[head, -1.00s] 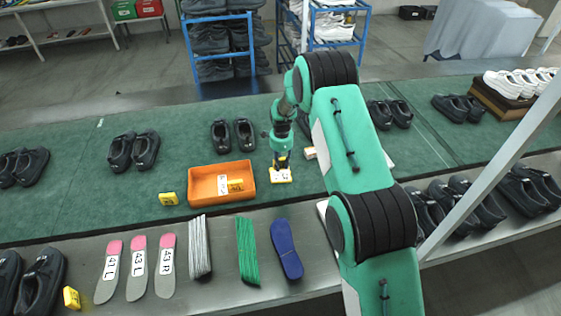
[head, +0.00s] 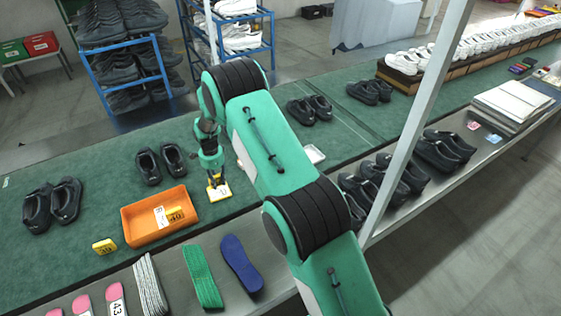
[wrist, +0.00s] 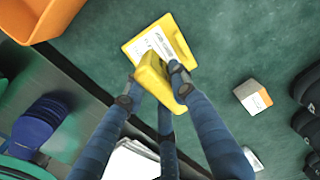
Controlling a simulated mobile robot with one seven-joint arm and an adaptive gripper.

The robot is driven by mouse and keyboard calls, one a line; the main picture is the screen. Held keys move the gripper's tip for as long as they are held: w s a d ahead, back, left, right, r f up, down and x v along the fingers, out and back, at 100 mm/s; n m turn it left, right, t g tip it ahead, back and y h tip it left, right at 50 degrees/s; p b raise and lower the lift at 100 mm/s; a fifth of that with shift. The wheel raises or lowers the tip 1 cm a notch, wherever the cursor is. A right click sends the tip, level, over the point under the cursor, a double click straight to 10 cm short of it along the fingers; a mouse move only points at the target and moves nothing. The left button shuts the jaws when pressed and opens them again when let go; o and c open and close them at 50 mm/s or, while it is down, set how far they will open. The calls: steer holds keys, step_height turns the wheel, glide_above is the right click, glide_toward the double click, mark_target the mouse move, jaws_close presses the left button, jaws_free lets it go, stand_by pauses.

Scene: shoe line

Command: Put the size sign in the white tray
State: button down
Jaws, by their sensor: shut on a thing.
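My gripper (head: 213,178) is shut on a yellow size sign (head: 219,191) with a white label. In the wrist view the fingers close on the sign's yellow upright part (wrist: 153,78), and its labelled face (wrist: 158,44) shows beyond. The sign is at or just above the green mat, right of the orange tray; I cannot tell whether it touches. A white tray-like thing (head: 314,154) shows just right of my arm on the mat, partly hidden by the arm.
A small white and orange box (wrist: 253,97) lies on the mat. Black shoes (head: 310,109) stand beyond; insoles (head: 240,263) lie on the front metal ledge.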

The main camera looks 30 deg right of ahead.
steer(key=shift+m, duration=0.3)
steer(key=s+d+b, duration=0.1)
steer(key=s+d, duration=0.1)
steer(key=d, duration=0.5)
steer(key=s+d, duration=0.2)
steer(key=d, duration=0.4)
steer(key=s+d+b, duration=0.1)
steer(key=s+d, duration=0.1)
steer(key=d, duration=0.5)
steer(key=shift+d+r+b, duration=0.15)
steer(key=shift+d+b, duration=0.15)
steer(key=shift+d, duration=0.05)
steer(key=s+d, duration=0.3)
steer(key=d, duration=0.2)
steer(key=s+d+b, duration=0.1)
steer(key=s+d, duration=0.3)
steer(key=d, duration=0.2)
steer(key=s+d+b, duration=0.1)
steer(key=s+d, duration=0.2)
steer(key=d, duration=0.2)
steer(key=shift+s+d+r, duration=0.15)
steer(key=shift+d+r, duration=0.05)
steer(key=shift+d, duration=0.05)
